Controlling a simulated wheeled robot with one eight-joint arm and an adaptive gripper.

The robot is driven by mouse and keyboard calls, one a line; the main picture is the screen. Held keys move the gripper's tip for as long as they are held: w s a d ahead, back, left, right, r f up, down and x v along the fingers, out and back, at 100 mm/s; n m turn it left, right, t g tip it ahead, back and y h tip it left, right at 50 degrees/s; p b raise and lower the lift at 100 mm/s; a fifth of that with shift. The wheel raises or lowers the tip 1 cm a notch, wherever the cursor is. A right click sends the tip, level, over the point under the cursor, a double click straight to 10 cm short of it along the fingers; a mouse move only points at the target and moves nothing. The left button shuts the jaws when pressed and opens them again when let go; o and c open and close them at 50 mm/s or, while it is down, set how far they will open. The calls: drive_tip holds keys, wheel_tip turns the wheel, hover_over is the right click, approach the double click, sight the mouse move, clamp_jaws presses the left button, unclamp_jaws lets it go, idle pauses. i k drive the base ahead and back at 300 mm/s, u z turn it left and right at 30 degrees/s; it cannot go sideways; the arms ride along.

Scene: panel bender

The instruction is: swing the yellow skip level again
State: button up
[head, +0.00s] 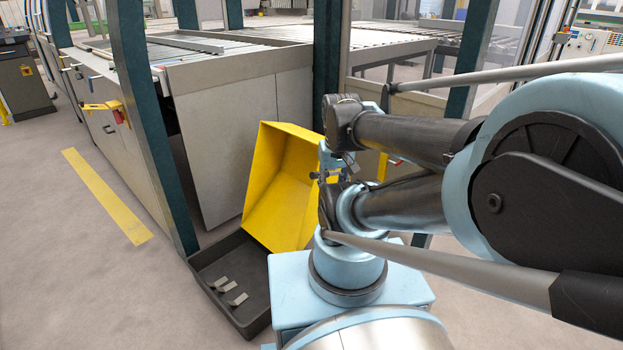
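The yellow skip (284,185) is tilted steeply, with its open mouth turned toward my camera and its inside showing empty. Its lower edge is over a dark grey tray (232,312). Several small metal pieces (232,292) lie in the tray. My gripper (326,172) is at the right side of the skip, close to its rim. My own arm hides much of the gripper and the skip's right side. I cannot tell whether the gripper touches the skip or whether its fingers are closed.
A grey machine body (237,140) stands right behind the skip. A dark teal post (150,120) rises to the left of the skip. A yellow floor stripe (105,195) runs along the open floor at the left. A roller table (385,45) is at the back.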

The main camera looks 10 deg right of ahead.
sight(279, 212)
drive_tip(key=u, duration=1.45)
drive_tip(key=k, duration=1.05)
drive_tip(key=z, duration=1.95)
drive_tip(key=i, duration=0.5)
drive_tip(key=u, duration=0.05)
